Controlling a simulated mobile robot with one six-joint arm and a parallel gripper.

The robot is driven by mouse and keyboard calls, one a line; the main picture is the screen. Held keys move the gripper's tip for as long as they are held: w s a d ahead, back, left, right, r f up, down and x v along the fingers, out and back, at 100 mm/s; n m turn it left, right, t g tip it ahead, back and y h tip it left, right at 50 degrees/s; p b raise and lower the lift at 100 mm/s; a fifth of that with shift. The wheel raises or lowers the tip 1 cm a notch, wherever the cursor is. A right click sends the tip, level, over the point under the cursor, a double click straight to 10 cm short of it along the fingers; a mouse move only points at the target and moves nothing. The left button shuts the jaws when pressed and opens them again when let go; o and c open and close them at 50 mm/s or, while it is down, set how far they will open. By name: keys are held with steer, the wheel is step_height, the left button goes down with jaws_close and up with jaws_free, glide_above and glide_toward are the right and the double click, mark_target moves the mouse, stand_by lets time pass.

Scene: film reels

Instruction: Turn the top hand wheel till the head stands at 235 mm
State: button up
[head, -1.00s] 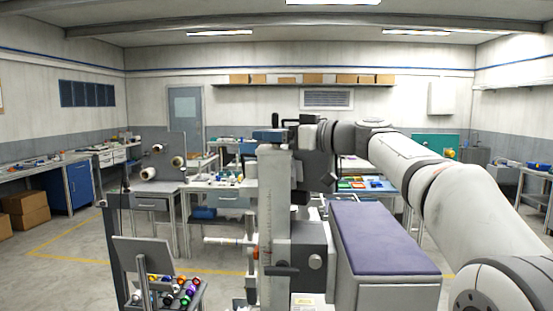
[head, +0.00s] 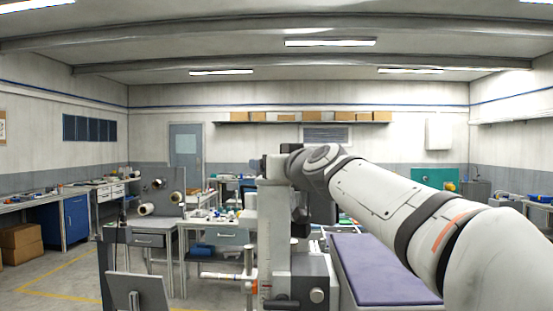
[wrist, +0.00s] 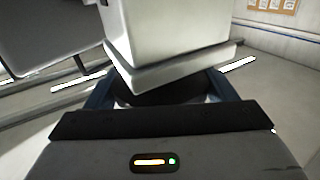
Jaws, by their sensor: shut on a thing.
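The grey column (head: 273,235) stands upright near the middle of the head view, with a scale strip too small to read. The head of the machine (head: 312,278), a grey block with a round knob, sits on its right side. At the column's top, my arm's wrist covers most of the hand wheel. In the wrist view, my gripper (wrist: 160,90) is shut on the dark round hand wheel (wrist: 160,96), its blue fingers on either side. A pale block (wrist: 165,45) rises just beyond and hides part of the wheel.
A purple-topped bench (head: 385,270) stands right of the column, under my arm. Workbenches (head: 145,225) line the back. Yellow-marked floor (head: 65,260) at left is clear.

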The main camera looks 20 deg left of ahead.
steer(key=shift+m+t+h+p, duration=0.3)
steer(key=shift+p, duration=0.05)
stand_by(0.4)
steer(key=o, duration=1)
steer(key=shift+b+v, duration=1.25)
steer(key=shift+v, duration=2.65)
